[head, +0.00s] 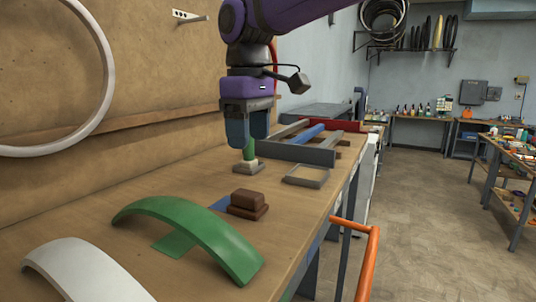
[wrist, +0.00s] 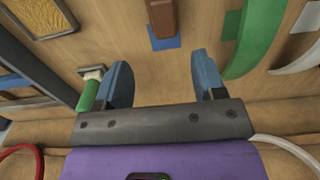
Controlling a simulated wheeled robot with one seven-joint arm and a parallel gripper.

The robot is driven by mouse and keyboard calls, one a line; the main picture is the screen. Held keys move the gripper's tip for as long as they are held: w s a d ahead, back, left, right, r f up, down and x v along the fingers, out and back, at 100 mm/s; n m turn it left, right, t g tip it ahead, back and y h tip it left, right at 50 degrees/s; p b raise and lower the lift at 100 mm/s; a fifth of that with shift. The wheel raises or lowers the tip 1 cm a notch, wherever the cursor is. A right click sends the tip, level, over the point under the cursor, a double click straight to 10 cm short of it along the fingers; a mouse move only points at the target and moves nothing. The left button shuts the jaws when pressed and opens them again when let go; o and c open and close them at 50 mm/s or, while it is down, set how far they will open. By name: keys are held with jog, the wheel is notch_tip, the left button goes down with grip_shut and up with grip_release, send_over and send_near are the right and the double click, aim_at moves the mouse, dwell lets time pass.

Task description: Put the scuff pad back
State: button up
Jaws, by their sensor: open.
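The brown stepped block (head: 248,203), which I take to be the scuff pad, sits on the bench at the edge of a blue patch (head: 220,203). It also shows at the top of the wrist view (wrist: 162,16), with the blue patch (wrist: 163,42) by its near end. My gripper (head: 249,142) is open and empty, pointing down above the bench beyond the block. In the wrist view, bare wood shows between its blue fingers (wrist: 162,64).
A green-handled tool on a pale base (head: 247,168) stands near my gripper. A green fender (head: 190,225) arches over a green patch (head: 174,245); a white fender (head: 85,268) lies nearer. A grey frame (head: 300,153) lies behind. An orange rail (head: 368,260) runs beside the bench's right edge.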

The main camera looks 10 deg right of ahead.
jog(key=s+d+f+m+t, duration=0.1)
jog(key=s+d+m, duration=0.25)
jog(key=d, duration=0.45)
jog(key=s+d+f+m+t, duration=0.1)
jog(key=s+d+m+t, duration=0.1)
jog(key=s+d, duration=0.4)
jog(key=s+d+f+m+t, duration=0.2)
jog(key=s+d+f+m, duration=0.3)
jog(key=s+d+f, duration=0.2)
jog(key=s+d, duration=0.2)
jog(key=d, duration=0.1)
jog(key=shift+d, duration=0.2)
